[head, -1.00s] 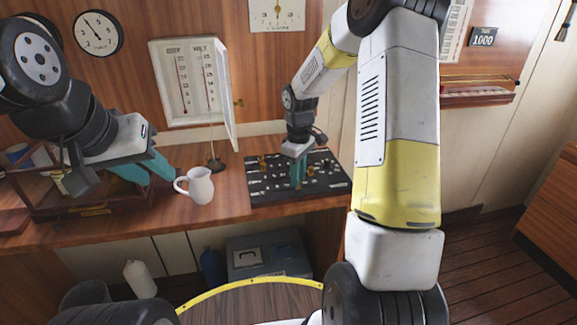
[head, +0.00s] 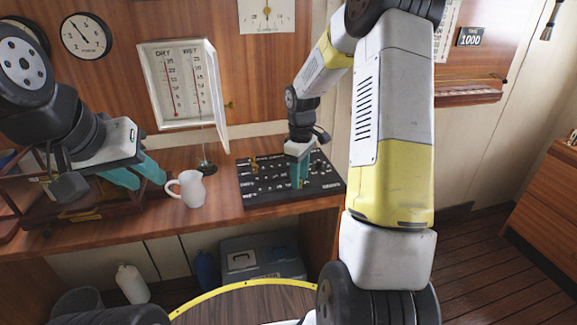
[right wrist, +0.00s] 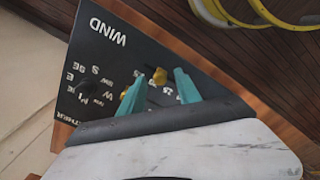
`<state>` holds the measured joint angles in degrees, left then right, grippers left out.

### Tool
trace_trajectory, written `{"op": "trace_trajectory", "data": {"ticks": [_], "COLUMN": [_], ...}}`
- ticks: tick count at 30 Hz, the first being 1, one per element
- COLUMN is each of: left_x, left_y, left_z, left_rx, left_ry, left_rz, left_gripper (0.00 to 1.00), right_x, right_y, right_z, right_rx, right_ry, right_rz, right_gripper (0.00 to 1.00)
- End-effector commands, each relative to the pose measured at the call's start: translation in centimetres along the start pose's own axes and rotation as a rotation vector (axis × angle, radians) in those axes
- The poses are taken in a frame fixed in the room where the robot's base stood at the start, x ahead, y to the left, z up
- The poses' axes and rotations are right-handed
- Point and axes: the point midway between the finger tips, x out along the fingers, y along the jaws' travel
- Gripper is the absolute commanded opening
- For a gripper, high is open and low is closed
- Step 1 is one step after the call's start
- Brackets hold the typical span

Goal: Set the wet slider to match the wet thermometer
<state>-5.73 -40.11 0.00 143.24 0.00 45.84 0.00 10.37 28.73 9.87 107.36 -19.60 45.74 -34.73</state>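The open white thermometer box (head: 190,125) on the wall holds a DRY thermometer (head: 170,88) and, to its right, the WET thermometer (head: 194,85), each with a red column. The black slider panel (head: 262,199) lies on the desk with white markings and yellow knobs. My right gripper (head: 300,182) points down over the panel. In the right wrist view its teal fingers (right wrist: 158,90) are apart, with a yellow knob (right wrist: 160,76) between or just beyond the tips. Which knob is the wet slider I cannot tell. My left gripper (head: 137,173) is open and empty above the desk's left part.
A white mug (head: 188,188) stands left of the panel. A small dark stand (head: 207,167) is behind it. A wooden rack (head: 75,212) is under my left gripper. A grey toolbox (head: 262,257) sits below the desk.

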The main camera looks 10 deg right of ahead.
Motion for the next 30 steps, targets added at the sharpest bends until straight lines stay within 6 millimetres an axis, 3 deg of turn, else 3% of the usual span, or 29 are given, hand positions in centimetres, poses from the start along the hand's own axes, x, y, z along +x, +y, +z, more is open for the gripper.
{"op": "trace_trajectory", "data": {"ticks": [13,18,27,30], "left_x": [0.0,0.0,0.0,0.0], "left_y": [0.0,0.0,0.0,0.0], "left_z": [0.0,0.0,0.0,0.0], "left_rx": [0.000,0.000,0.000,0.000], "left_ry": [0.000,0.000,0.000,0.000], "left_rz": [0.000,0.000,0.000,0.000], "left_gripper": [0.33,0.33,0.33,0.33], "right_x": [-6.6,-7.7,-7.8,-8.9], "right_y": [0.1,0.1,0.0,-0.6], "right_z": [-0.1,0.0,0.0,0.3], "right_rx": [0.000,0.000,0.002,0.022], "right_ry": [0.003,0.002,0.002,0.015], "right_rz": [0.003,0.002,0.003,0.016], "right_gripper": [0.40,0.40,0.40,0.40]}}
